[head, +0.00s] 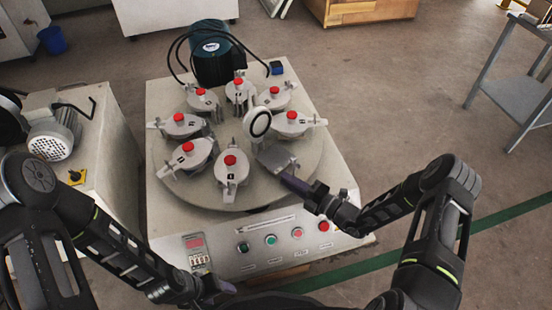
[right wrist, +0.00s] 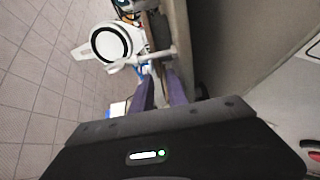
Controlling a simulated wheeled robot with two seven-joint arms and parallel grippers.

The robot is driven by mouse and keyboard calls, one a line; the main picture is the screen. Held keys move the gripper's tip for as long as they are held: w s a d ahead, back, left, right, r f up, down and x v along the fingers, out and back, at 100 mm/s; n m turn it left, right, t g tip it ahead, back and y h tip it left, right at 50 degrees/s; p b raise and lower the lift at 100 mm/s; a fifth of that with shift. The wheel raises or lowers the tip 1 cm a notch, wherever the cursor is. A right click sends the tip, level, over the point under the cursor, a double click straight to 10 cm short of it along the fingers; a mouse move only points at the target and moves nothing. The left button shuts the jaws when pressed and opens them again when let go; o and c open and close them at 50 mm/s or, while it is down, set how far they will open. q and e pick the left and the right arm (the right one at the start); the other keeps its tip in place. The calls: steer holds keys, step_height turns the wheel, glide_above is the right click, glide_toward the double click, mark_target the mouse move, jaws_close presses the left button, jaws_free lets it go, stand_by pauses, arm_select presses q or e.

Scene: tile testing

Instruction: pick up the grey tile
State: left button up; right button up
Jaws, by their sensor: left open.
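A flat grey piece that looks like the grey tile (head: 277,158) lies at the front right of the round turntable (head: 200,197), beside the clamps. My right gripper (head: 290,181) is low at the turntable's front right edge, its purple fingers pointing at the tile's near side. In the right wrist view, the two purple fingers (right wrist: 160,90) stand apart with a narrow gap. I cannot make out the tile between them there, nor tell whether they touch it. My left gripper (head: 228,288) is open at the bottom of the head view, in front of the machine, partly cut off.
Several grey clamps with red knobs (head: 230,160) ring the turntable. A round black-and-white dial (head: 257,123) stands close behind the tile. The button panel (head: 270,240) is at the machine's front.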

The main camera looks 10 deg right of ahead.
mark_target(277, 175)
steer(key=b+x, duration=0.1)
steer(key=x, duration=0.4)
steer(key=shift+a+b, duration=0.1)
steer(key=shift+b, duration=0.2)
jaws_close()
stand_by(1.5)
